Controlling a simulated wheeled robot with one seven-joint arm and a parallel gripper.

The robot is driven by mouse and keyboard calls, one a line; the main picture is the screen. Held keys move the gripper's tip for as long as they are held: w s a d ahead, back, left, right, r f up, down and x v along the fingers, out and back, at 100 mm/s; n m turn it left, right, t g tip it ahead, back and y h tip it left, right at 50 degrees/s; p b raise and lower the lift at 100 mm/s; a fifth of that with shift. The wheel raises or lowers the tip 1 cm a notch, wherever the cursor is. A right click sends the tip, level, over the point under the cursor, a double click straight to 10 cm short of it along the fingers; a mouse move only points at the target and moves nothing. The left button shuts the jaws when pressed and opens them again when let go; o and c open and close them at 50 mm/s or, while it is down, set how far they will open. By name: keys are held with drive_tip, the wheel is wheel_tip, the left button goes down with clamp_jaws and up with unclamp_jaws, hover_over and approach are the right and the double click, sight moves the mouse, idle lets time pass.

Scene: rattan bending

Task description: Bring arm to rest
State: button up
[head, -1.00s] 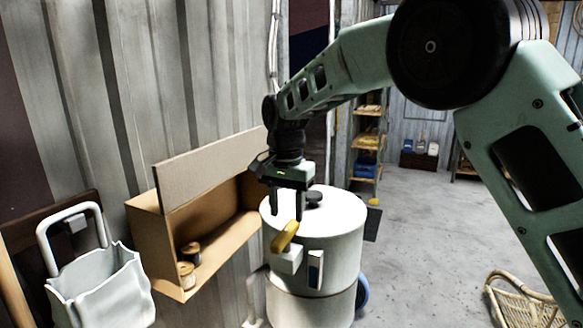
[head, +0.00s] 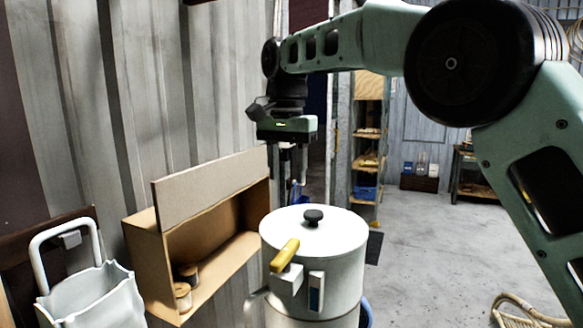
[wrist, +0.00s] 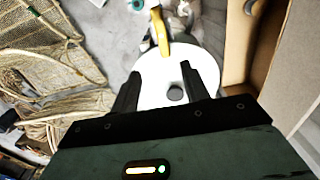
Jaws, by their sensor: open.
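My gripper (head: 287,168) hangs pointing down above the white lidded pot (head: 338,280), clear of its lid. In the wrist view my gripper (wrist: 158,90) has its two fingers spread, with nothing between them but the view down onto the white lid (wrist: 150,92) and its dark knob (wrist: 175,93). The black knob (head: 313,216) stands on top of the lid in the head view. A yellow handle (head: 285,255) sticks out from the pot's front side, and it also shows in the wrist view (wrist: 159,32).
A white bin (head: 95,300) is at the lower left. Rattan pieces (head: 520,312) lie on the floor at right; woven rattan (wrist: 45,75) fills the wrist view's left. Open floor (head: 430,250) lies right of the pot.

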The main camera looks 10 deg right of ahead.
drive_tip(key=s+d+f+n+b, duration=0.1)
drive_tip(key=s+f+n+b, duration=0.1)
drive_tip(key=s+f+n, duration=0.3)
drive_tip(key=s+d+f+n+b, duration=0.1)
drive_tip(key=s+f+n, duration=0.4)
drive_tip(key=s+f, duration=0.7)
drive_tip(key=s+d+f+n+b, duration=0.1)
drive_tip(key=s+f+n+b, duration=0.3)
drive_tip(key=s+f, duration=0.5)
drive_tip(key=s, duration=0.9)
drive_tip(key=shift+s+d+n+y, duration=0.25)
drive_tip(key=shift+s+n+y, duration=0.05)
drive_tip(key=shift+s+n, duration=0.1)
drive_tip(key=shift+f, duration=0.1)
